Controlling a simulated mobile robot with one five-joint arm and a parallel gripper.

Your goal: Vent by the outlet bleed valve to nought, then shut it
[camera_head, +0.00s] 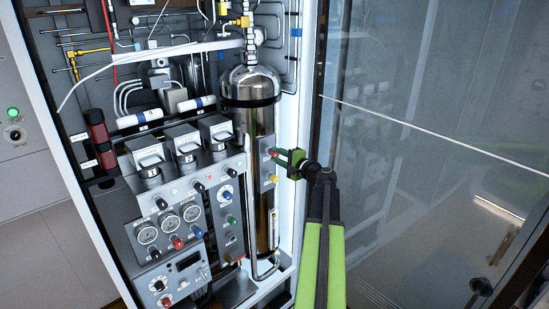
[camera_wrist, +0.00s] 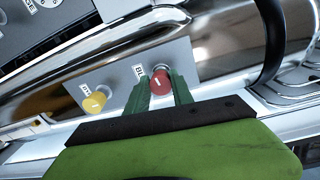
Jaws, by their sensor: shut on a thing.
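My gripper (camera_wrist: 163,90) has its two green fingers closed on either side of a red knob (camera_wrist: 161,82) with a white pointer mark. In the head view my gripper (camera_head: 281,156) reaches in from the right to the small panel on the cylinder. A yellow knob (camera_wrist: 95,102) sits beside the red one on the same grey plate (camera_wrist: 118,76); it also shows in the head view (camera_head: 274,180).
A steel cylinder (camera_head: 252,112) with a black band stands behind the plate. Several round gauges (camera_head: 170,225) sit on the panel at left, needles unreadable. Thin tubing fills the cabinet top. A glass door (camera_head: 420,130) stands open at right, close to my arm.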

